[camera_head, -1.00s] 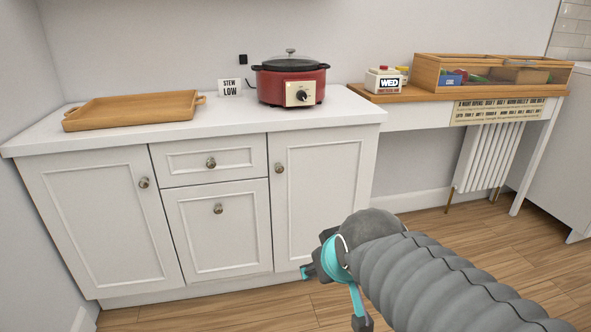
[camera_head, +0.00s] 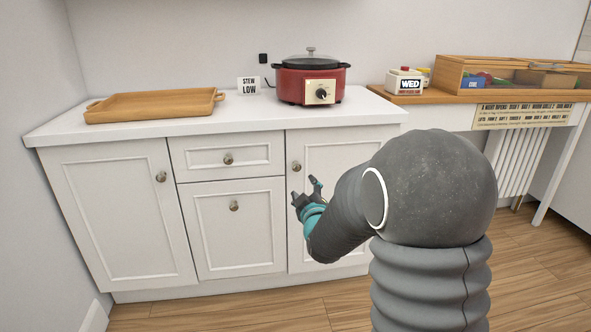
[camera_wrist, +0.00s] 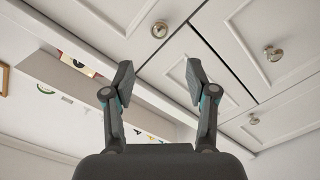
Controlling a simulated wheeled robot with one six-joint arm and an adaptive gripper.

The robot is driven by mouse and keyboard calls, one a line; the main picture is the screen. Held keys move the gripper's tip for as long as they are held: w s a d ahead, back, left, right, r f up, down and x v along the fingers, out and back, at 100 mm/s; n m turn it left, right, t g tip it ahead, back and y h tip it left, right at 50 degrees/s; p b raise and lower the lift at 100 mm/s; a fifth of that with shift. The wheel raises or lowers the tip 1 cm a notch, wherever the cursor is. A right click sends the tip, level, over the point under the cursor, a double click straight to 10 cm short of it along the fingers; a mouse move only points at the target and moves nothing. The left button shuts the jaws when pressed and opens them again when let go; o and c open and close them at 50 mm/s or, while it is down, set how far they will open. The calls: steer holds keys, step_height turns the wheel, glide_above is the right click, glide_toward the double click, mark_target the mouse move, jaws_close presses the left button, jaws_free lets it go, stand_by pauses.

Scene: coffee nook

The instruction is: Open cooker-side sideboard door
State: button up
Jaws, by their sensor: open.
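The cooker-side sideboard door (camera_head: 330,160) is the right white panelled door below the red cooker (camera_head: 311,82). It is shut, and my arm hides its lower right part. Its round metal knob (camera_head: 296,166) sits near its upper left edge; I take the knob at the top of the wrist view (camera_wrist: 159,29) to be the same one. My gripper (camera_head: 304,188) is open and empty, just below the knob in the head view. In the wrist view the open fingers (camera_wrist: 160,85) point at the cabinet front, with the knob beyond them and apart from them.
Two drawers (camera_head: 228,159) and a left door (camera_head: 120,215) adjoin it, all shut. A wooden tray (camera_head: 155,104) and a "STEW LOW" card (camera_head: 249,86) stand on the worktop. A wooden-topped table with a radiator (camera_head: 517,160) beneath is at right. Wood floor lies in front.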

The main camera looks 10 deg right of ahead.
mark_target(296, 168)
steer(key=w+p, duration=0.1)
steer(key=w, duration=1.3)
jaws_close()
